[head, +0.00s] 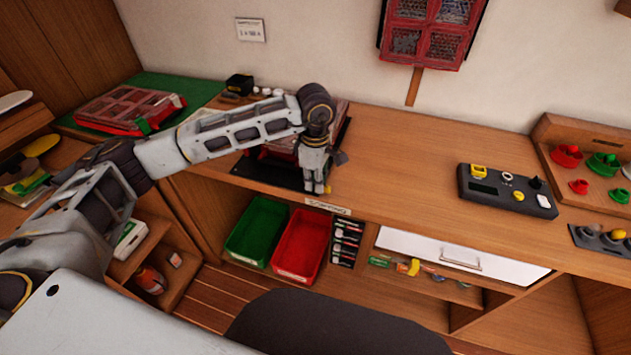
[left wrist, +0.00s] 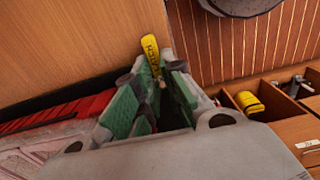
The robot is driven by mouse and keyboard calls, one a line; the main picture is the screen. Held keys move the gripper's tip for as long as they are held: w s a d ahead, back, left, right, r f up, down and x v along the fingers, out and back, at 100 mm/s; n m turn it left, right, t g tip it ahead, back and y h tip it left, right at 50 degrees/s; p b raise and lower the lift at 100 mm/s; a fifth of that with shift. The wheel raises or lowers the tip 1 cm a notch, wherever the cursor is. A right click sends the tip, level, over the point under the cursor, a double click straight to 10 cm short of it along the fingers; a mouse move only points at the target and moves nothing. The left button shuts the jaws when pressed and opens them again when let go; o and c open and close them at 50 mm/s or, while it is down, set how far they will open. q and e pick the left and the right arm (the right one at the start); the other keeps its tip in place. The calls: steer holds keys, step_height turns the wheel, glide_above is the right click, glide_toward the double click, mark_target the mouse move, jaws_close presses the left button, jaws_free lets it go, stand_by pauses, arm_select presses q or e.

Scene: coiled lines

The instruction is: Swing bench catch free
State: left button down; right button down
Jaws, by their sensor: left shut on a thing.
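The bench catch is a yellow lever with dark lettering (left wrist: 150,50), seen in the left wrist view sticking out beyond my fingertips. In the head view only a small yellow bit (head: 327,189) shows at my left gripper, near the bench's front edge. My left gripper (head: 317,188) points down there. In the left wrist view its green-padded fingers (left wrist: 152,95) are shut on the catch, with the near end of the lever between them. The catch's pivot is hidden. My right gripper is in neither view.
A red case (left wrist: 60,125) lies close beside my left gripper. Green (head: 258,230) and red (head: 300,246) bins sit below the bench edge. A black control box (head: 507,190) stands to the right on the bench (head: 400,160), with clear wood between.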

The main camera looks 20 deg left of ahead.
arm_select(q)
steer(key=c, duration=1.5)
jaws_free()
step_height(320, 180, up, 12)
